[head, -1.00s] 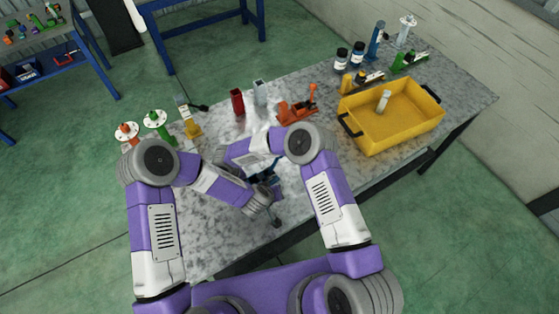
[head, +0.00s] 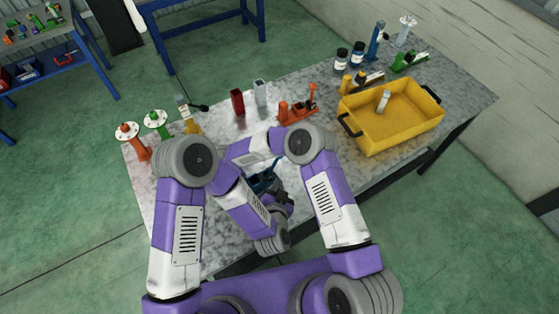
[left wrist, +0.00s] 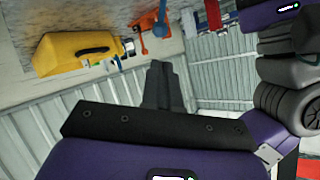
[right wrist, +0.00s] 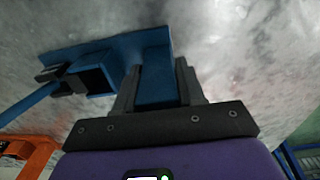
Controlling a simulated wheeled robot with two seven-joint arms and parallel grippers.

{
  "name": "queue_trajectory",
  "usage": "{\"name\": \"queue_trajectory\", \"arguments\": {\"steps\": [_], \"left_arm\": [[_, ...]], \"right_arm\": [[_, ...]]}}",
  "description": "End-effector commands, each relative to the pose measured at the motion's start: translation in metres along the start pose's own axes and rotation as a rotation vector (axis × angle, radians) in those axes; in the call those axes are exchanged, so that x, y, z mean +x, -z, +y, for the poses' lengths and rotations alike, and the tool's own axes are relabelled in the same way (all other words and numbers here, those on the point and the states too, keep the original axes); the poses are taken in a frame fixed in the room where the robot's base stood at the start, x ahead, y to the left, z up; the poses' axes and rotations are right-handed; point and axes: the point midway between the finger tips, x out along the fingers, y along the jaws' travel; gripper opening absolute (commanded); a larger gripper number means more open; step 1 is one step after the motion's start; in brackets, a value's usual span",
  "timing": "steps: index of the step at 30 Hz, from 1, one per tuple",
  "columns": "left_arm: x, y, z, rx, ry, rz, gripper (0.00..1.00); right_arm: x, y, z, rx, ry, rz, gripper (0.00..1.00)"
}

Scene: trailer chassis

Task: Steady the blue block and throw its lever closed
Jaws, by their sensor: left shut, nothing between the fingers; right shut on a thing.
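The blue block (head: 262,181) is on the table just in front of me, mostly covered by my arms in the head view. In the right wrist view the blue block (right wrist: 97,80) shows a flat blue base and a lever (right wrist: 28,104) reaching out to the lower left. My left gripper (head: 286,198) is shut and empty, close to the near side of the block. In the left wrist view its fingers (left wrist: 166,85) are together and point away from the block.
An orange lever clamp (head: 297,110) stands behind, with a red block (head: 237,101) and a grey block (head: 260,92) beside it. A yellow bin (head: 392,142) is at right. Green and orange flanged posts (head: 156,122) stand at the left edge. My two arms are crowded close together.

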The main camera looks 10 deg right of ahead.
Motion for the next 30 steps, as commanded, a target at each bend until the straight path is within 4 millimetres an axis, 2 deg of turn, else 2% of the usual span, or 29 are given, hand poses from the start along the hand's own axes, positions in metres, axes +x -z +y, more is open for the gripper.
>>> {"name": "queue_trajectory", "arguments": {"steps": [5,10,24,30], "left_arm": [[0.001,0.000,0.000,-0.002,0.000,-0.001,0.00],[0.016,-0.001,0.000,-0.004,0.002,-0.004,0.00],[0.109,-0.001,0.000,-0.004,0.002,-0.004,0.00],[0.132,-0.001,0.000,-0.003,0.000,-0.003,0.00]], "right_arm": [[-0.001,0.001,0.000,0.000,0.000,0.002,0.00],[-0.001,0.001,0.000,0.000,0.000,0.002,0.00],[-0.001,0.001,0.000,0.000,0.000,0.002,0.00],[-0.001,0.001,0.000,0.000,0.000,0.002,0.00]]}}
